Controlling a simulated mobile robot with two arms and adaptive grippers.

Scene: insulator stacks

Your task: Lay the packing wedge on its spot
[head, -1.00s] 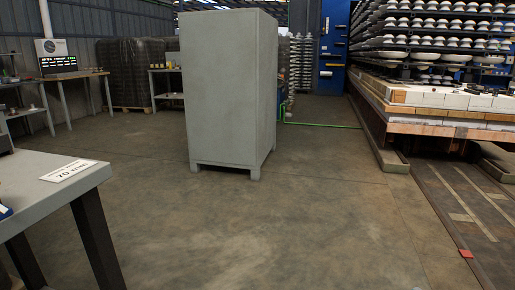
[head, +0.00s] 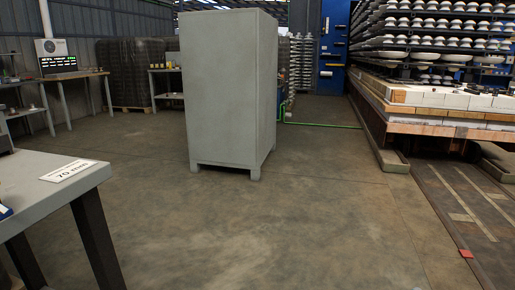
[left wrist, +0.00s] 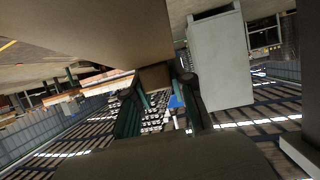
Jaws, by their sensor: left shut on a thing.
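In the left wrist view, which looks upside down, my left gripper (left wrist: 160,100) has its two dark fingers closed on a brown block (left wrist: 155,76), seemingly the packing wedge. A broad tan-brown surface (left wrist: 100,30) adjoins it at the top; I cannot tell whether it is part of the same piece. Neither gripper shows in the head view, and my right gripper is in no view. The wedge's spot cannot be made out.
A grey table (head: 40,180) stands at the near left with a white printed card (head: 68,170) on it. A tall grey cabinet (head: 225,90) stands mid-floor.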

